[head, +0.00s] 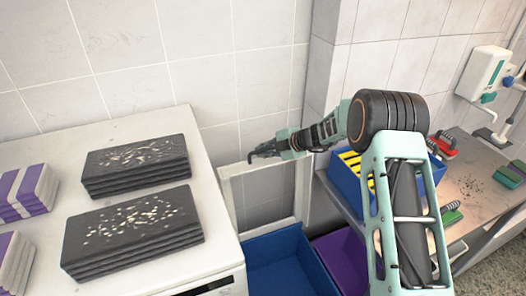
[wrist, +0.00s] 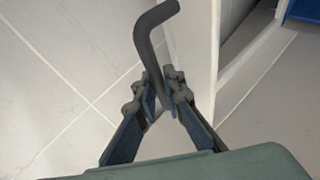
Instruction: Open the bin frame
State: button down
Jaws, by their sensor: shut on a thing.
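The white bin frame (head: 268,228) stands between the white cabinet and the tiled wall corner, with a wall-tile opening between its posts. My gripper (head: 284,144) is at the top of the frame, reaching in from the right. In the wrist view my gripper (wrist: 163,88) is shut on a dark bent rod (wrist: 150,38), whose hooked end points up and right. The rod's tip (head: 258,152) shows in the head view near the frame's top bar. I cannot tell whether it touches the frame. A blue bin (head: 290,262) and a purple bin (head: 345,262) sit low in front.
The white cabinet top (head: 130,125) at left bears dark speckled towel stacks (head: 135,225) and purple-and-white stacks (head: 25,195). A blue crate (head: 345,178) with yellow items and several brushes lie on the bench (head: 480,190) at right. A dispenser (head: 487,72) hangs on the wall.

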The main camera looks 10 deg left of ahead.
jog(key=c, duration=2)
grip_release()
jog(key=shift+d, duration=0.1)
jog(key=v, duration=1.2)
